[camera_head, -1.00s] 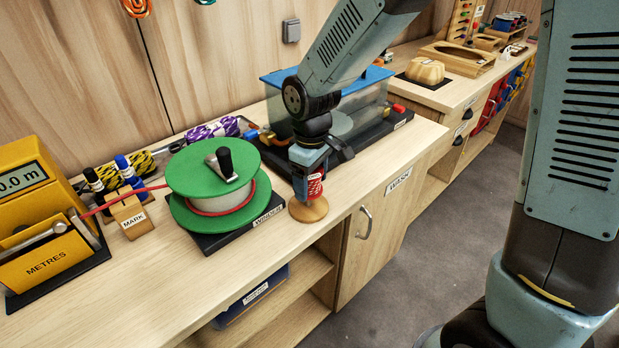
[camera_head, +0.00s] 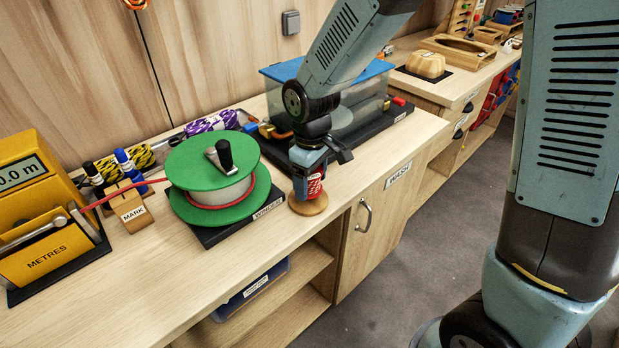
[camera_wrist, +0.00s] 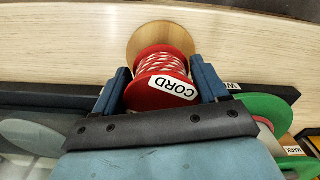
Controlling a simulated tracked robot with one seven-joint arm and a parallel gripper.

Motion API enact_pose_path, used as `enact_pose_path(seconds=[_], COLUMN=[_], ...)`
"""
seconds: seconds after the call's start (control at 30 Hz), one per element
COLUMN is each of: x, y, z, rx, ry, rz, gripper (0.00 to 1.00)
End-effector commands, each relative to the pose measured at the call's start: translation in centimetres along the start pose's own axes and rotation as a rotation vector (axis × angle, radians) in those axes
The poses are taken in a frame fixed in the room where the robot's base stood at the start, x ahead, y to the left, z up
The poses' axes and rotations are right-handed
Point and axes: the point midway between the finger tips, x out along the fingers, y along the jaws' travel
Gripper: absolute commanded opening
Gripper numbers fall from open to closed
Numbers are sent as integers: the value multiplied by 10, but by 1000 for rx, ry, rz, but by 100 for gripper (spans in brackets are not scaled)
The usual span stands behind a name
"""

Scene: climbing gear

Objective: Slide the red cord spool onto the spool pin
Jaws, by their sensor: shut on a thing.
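The red cord spool (camera_wrist: 150,68), with red-and-white cord and a CORD label, is between the two fingers of my gripper (camera_wrist: 165,85), which is shut on it. In the head view the spool (camera_head: 316,188) hangs under my gripper (camera_head: 309,172). A round wooden base (camera_head: 308,206) is directly below it at the bench's front edge. The base also shows just beyond the spool in the wrist view (camera_wrist: 160,36). The spool pin itself is hidden. I cannot tell whether the spool is around the pin or touching the base.
The green winder reel (camera_head: 212,180) stands close on the left. A clear box with a blue lid (camera_head: 345,90) stands behind my gripper. The wooden MARK block (camera_head: 131,208) and yellow METRES counter (camera_head: 45,225) are farther left. The front bench strip is clear.

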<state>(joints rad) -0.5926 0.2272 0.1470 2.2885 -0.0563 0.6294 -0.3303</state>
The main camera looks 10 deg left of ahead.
Motion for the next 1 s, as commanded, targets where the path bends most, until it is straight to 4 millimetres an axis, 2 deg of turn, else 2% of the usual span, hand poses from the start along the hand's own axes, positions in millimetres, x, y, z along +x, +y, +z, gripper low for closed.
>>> enact_pose_path(seconds=[0.07,0.1,0.33,0.67,0.87,1.0], x=[0,0,0,-4,-30,-58], y=[0,0,0,0,0,1], z=[0,0,0,0,-1,-1], rx=[0,0,0,0,1,1], ry=[0,0,0,0,4,5], rz=[0,0,0,0,2,3], gripper=[40,76,98,100,100,100])
